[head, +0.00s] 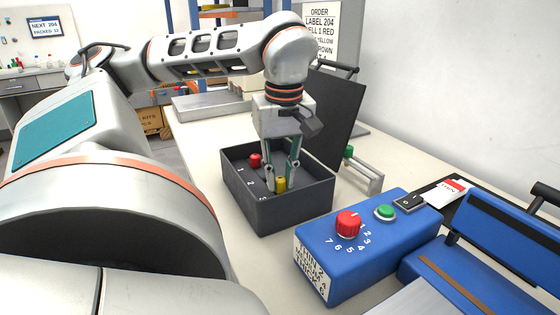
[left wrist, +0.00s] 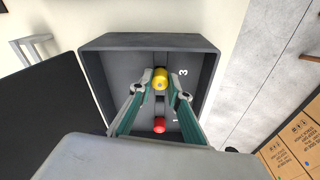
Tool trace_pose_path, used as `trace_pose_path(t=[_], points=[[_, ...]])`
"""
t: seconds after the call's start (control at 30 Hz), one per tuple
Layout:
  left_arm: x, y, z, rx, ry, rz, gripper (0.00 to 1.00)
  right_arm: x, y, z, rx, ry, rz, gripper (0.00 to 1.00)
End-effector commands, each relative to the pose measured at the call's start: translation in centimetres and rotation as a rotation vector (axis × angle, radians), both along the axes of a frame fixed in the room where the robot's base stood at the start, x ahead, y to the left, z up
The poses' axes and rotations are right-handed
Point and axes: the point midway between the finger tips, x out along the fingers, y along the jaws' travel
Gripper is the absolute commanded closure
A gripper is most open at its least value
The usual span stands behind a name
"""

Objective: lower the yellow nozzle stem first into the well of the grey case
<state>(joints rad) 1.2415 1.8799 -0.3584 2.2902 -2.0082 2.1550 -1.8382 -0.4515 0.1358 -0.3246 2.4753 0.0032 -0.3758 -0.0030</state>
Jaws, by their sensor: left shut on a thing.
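The open dark grey case (head: 300,207) stands on the table, its inner floor marked 1, 2 and 3. It fills the middle of the left wrist view (left wrist: 125,52). My left gripper (head: 280,188) points down into the case, shut on the yellow nozzle (head: 280,184). In the left wrist view the yellow nozzle (left wrist: 160,77) is between the fingertips (left wrist: 158,83), beside the mark 3. Its stem is hidden below, so I cannot tell whether it is in the well. A red nozzle (head: 254,160) sits in the case near mark 1. My right gripper is not in view.
The case's dark lid (head: 330,110) stands open behind it. A blue box (head: 345,255) with a red knob and green button is close on the right. A grey bracket (head: 362,172) stands behind that box. Bare table lies left of the case.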

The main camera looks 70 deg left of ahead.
Motion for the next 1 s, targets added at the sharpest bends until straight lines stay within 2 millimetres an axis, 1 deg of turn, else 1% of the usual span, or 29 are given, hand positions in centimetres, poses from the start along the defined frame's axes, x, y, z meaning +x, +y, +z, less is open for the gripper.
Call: trace_pose_path(t=[0.5, 0.77, 0.8, 0.83, 0.87, 1.0], points=[[0.0, 0.0, -0.47, 0.0, -0.001, 0.0, 1.0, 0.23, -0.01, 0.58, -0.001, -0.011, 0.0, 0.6], [0.03, -0.01, -0.59, 0.0, -0.001, 0.0, 1.0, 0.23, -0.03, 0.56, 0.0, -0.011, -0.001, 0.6], [0.03, -0.01, -0.59, 0.0, -0.001, 0.0, 0.72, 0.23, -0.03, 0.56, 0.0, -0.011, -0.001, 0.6], [0.03, -0.01, -0.59, 0.0, -0.001, 0.0, 0.64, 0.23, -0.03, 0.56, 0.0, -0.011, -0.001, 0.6], [0.03, -0.01, -0.59, 0.0, -0.001, 0.0, 0.63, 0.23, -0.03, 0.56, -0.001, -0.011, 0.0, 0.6], [0.03, -0.01, -0.59, 0.0, -0.001, 0.0, 0.63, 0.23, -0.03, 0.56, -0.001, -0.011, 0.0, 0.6]])
